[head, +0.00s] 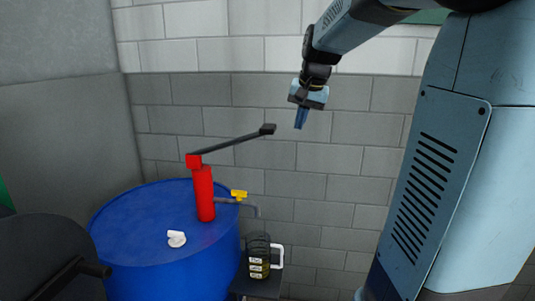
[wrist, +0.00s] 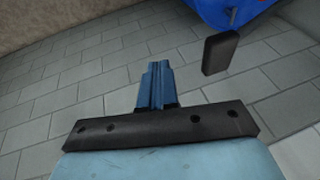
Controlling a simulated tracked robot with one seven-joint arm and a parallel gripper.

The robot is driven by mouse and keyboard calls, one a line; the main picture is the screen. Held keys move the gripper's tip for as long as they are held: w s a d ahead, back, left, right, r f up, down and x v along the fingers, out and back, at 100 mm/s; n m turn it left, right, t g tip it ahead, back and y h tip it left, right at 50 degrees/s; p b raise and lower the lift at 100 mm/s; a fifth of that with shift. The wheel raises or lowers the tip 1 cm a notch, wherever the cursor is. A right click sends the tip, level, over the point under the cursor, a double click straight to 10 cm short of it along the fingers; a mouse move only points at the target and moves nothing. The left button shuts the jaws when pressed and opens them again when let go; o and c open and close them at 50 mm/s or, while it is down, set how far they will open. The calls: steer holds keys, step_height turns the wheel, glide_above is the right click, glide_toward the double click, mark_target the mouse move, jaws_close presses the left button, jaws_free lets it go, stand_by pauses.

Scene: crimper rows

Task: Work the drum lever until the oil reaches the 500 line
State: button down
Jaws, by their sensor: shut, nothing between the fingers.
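A red pump (head: 203,193) stands on a blue drum (head: 140,225). Its black lever (head: 232,141) slopes up to the right and ends in a black grip (head: 267,129). The grip also shows in the wrist view (wrist: 220,52). My gripper (head: 300,121) points down, to the right of the grip and apart from it. It is shut and empty; its blue fingers show in the wrist view (wrist: 157,80). A jug (head: 259,257) with a white handle stands below the pump's spout (head: 256,210). Its pale markings are too small to read, and I cannot tell the oil level.
A yellow valve handle (head: 239,195) sits on the spout pipe. A white cap (head: 176,239) lies on the drum top. The jug stands on a small dark stand (head: 262,287) beside the drum. A grey block wall (head: 320,160) is behind. A dark rounded object (head: 40,255) is at lower left.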

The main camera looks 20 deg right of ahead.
step_height(320, 180, up, 14)
steer(key=g+h, duration=0.2)
glide_above(270, 125)
steer(key=s+a, duration=0.2)
steer(key=s, duration=0.2)
steer(key=shift+w+f, duration=0.15)
steer(key=shift+f, duration=0.05)
steer(key=shift+f, duration=0.1)
steer(key=x, duration=1.2)
steer(key=shift+f, duration=0.95)
